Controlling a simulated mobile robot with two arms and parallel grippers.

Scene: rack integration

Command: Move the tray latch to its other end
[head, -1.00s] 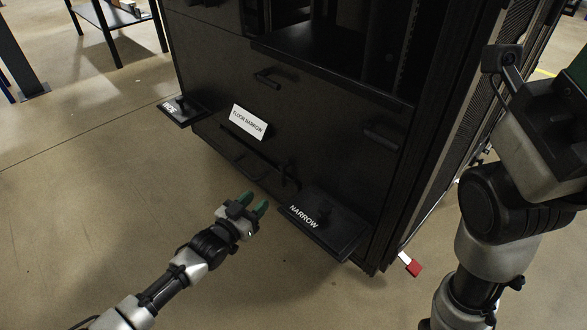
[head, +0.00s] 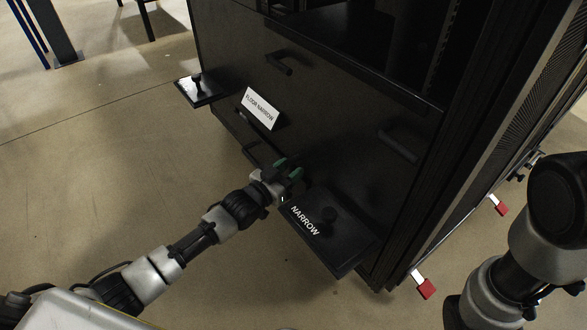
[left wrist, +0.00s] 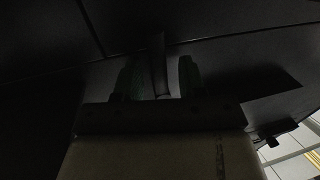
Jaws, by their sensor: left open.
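My left gripper (head: 289,170) is at the low front of the black rack, just left of the NARROW ledge. Its green fingers are apart. In the left wrist view the fingers (left wrist: 161,78) stand on either side of a dark upright post (left wrist: 159,62), which looks like the tray latch. I cannot tell whether they touch it. In the head view the gripper hides the latch. A narrow slot or rail (head: 249,151) runs left from there along the rack front. My right gripper is out of view.
The black NARROW ledge (head: 345,256) with a knob juts out beside my left gripper. Another ledge (head: 210,96) with a knob is at the far left. A white FLOOR NARROW label (head: 261,109) is on the front. Red tags (head: 426,289) hang at the right.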

